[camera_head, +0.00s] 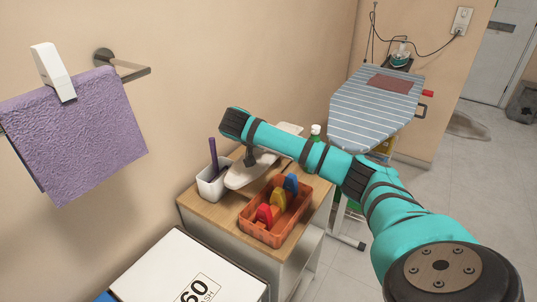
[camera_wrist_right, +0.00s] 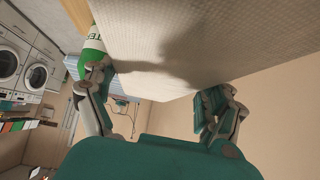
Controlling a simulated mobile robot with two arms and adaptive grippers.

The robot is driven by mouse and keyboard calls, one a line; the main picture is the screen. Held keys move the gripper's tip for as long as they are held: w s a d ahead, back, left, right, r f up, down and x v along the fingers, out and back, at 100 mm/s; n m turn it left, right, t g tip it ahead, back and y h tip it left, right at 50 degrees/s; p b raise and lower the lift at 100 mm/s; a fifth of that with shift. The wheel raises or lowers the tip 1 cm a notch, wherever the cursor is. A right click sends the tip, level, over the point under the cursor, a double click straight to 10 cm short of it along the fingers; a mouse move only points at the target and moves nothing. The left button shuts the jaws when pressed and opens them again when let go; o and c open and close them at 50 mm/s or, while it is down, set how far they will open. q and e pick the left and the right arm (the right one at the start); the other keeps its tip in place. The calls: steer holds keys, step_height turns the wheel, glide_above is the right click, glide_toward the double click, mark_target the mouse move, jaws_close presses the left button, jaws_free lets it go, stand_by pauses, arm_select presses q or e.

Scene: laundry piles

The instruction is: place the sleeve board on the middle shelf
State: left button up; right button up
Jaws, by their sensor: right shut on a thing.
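The sleeve board (camera_head: 240,178) is a long, pale padded board over the back of the wooden cabinet top (camera_head: 196,207). Its far end shows beyond my arm. My right gripper (camera_head: 250,158) is at the board's near part, partly hidden by my arm. In the right wrist view the pale, textured board (camera_wrist_right: 190,45) fills the top, and my right gripper (camera_wrist_right: 158,90) has a finger on each side, shut on it. I cannot tell whether the board touches the top. The cabinet's open side shows a shelf (camera_head: 307,243), mostly hidden. My left gripper is not in view.
An orange basket (camera_head: 247,225) with coloured items is in front of the board. A white holder (camera_head: 208,187) is left of it. A striped ironing board (camera_head: 365,118) stands beyond.

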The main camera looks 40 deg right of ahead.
steer(key=shift+f, duration=1.45)
steer(key=o, duration=1.5)
steer(key=shift+f, duration=0.15)
